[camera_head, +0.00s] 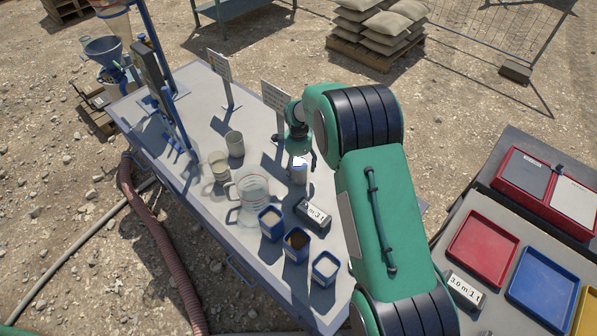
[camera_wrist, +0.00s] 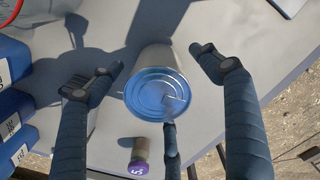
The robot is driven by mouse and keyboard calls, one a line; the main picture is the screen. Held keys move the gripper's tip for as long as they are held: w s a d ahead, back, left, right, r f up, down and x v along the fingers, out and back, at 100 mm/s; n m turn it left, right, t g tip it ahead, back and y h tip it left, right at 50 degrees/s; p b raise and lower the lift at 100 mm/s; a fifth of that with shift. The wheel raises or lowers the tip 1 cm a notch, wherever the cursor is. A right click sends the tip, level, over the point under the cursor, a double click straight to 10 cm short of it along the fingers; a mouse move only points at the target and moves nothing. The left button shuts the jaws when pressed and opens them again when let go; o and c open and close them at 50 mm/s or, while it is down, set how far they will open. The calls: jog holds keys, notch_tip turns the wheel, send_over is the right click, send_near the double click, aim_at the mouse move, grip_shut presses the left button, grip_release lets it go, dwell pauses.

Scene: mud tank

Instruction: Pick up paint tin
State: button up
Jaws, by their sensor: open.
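The paint tin (camera_wrist: 150,98) has a round blue lid and a pale metal side in the wrist view. It stands upright on the grey table between my gripper's fingers, with clear gaps at its left and right. My gripper (camera_wrist: 158,62) is open and above it; a thin dark finger crosses the near edge of the lid. In the head view, my gripper (camera_head: 301,150) hangs just above a pale tin (camera_head: 298,173), whose top is partly hidden by the gripper.
A clear jug (camera_head: 250,187), cups, and blue boxes (camera_head: 271,222) stand left and front of the tin. A label block (camera_head: 313,213) is close by. A small purple-ended jar (camera_wrist: 141,158) lies near the tin. Sign stands (camera_head: 275,97) rise behind.

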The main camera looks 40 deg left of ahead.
jog(key=shift+s+d+f, duration=0.1)
jog(key=shift+d+f, duration=0.05)
jog(key=shift+f, duration=1.9)
jog(key=c, duration=1.8)
jog(key=shift+r, duration=5.05)
